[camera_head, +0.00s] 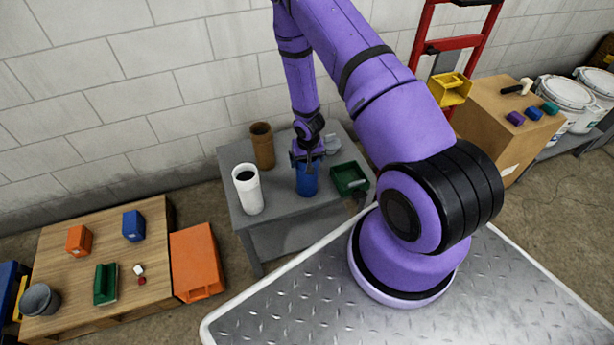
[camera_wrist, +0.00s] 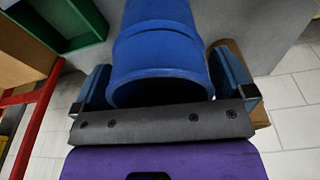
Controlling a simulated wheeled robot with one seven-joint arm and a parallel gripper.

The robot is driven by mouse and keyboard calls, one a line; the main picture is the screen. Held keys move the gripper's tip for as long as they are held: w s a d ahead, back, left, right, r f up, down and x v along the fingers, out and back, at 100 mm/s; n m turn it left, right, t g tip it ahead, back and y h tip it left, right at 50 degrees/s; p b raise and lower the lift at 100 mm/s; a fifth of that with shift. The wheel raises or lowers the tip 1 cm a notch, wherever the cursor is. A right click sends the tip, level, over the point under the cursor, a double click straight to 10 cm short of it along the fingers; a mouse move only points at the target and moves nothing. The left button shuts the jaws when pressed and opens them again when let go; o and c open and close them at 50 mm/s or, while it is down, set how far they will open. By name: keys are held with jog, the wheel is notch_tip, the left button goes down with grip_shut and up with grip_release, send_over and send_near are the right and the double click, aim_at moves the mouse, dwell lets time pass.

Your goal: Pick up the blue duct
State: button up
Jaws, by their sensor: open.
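The blue duct (camera_head: 307,181) is a round tube standing upright on the small grey table (camera_head: 285,215), between the white duct and the green tray. My gripper (camera_head: 307,158) is directly above it, pointing down at its top. In the wrist view the blue duct (camera_wrist: 162,55) lies between the two fingers of my gripper (camera_wrist: 165,88), one on each side of its open end. The fingers are open around it. I cannot tell whether either finger touches it.
On the grey table stand a white duct (camera_head: 247,189) to the left, a brown duct (camera_head: 263,147) behind, and a green tray (camera_head: 349,178) to the right. A wooden pallet table (camera_head: 70,270) with small blocks is at left. A cardboard box (camera_head: 495,120) is at right.

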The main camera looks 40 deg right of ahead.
jog(key=shift+f, duration=0.25)
jog(key=c, duration=1.2)
jog(key=shift+r, duration=0.15)
jog(key=shift+c, duration=0.2)
